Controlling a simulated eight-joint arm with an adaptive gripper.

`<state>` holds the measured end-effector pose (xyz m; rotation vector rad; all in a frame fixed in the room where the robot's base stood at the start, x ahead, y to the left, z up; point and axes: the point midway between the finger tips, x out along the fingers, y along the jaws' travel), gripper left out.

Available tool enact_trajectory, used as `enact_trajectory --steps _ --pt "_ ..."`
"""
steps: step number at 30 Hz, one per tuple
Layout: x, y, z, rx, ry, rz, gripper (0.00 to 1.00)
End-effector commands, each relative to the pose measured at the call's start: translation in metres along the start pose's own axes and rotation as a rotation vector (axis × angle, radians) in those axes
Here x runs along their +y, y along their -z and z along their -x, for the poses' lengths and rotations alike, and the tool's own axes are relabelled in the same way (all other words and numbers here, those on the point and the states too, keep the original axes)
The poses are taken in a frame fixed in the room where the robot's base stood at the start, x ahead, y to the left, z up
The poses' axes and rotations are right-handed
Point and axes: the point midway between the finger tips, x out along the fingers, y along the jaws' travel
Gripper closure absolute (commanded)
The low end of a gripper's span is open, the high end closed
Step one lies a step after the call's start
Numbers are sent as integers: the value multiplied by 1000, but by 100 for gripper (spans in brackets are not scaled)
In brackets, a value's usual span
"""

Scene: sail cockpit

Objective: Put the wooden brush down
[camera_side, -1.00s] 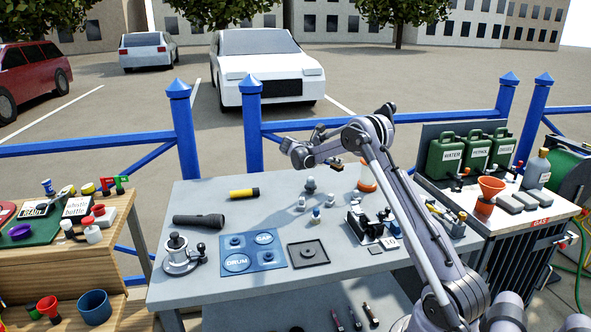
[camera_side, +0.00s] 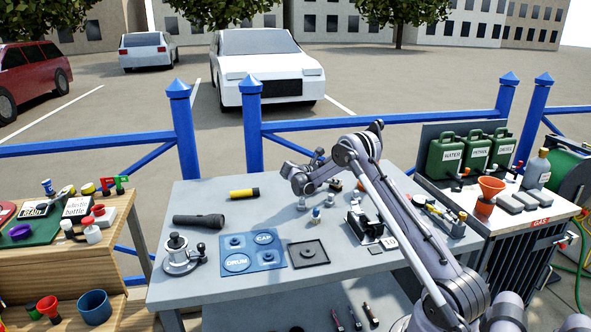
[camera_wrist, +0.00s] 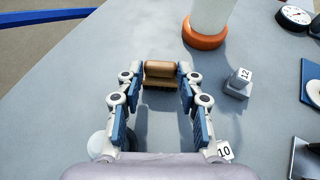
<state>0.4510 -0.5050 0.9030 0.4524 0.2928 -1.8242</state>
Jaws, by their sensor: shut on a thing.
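The wooden brush (camera_wrist: 160,70) is a small brown block with a rounded top, held crosswise between my fingertips in the wrist view. In the side view the brush (camera_side: 335,185) is a small brown patch low over the far part of the grey table. My gripper (camera_wrist: 161,75) is shut on the brush, with one blue-padded finger at each end of it. In the side view my gripper (camera_side: 325,178) reaches down toward the tabletop. I cannot tell whether the brush touches the table.
An orange-based pale container (camera_wrist: 205,35) stands right of the brush. A small block marked 12 (camera_wrist: 238,83) stands nearer on the right. A yellow-and-black torch (camera_side: 244,193) lies further left. The grey tabletop (camera_wrist: 85,75) left of the brush is bare.

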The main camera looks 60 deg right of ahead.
Motion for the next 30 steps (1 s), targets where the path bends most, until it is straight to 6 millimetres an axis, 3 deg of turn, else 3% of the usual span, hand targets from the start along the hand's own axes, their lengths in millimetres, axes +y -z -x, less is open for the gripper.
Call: enact_trajectory --steps 2,3,4,5,17,23,30 --pt "0 2 -1 0 0 0 100" --pt "0 2 -1 0 0 0 52" --pt "0 2 -1 0 0 0 43" --pt "0 2 -1 0 0 0 41" --pt "0 -1 3 0 -1 1 41" --pt "1 -1 34 0 -3 2 41" --pt "1 -1 82 0 -3 2 41"
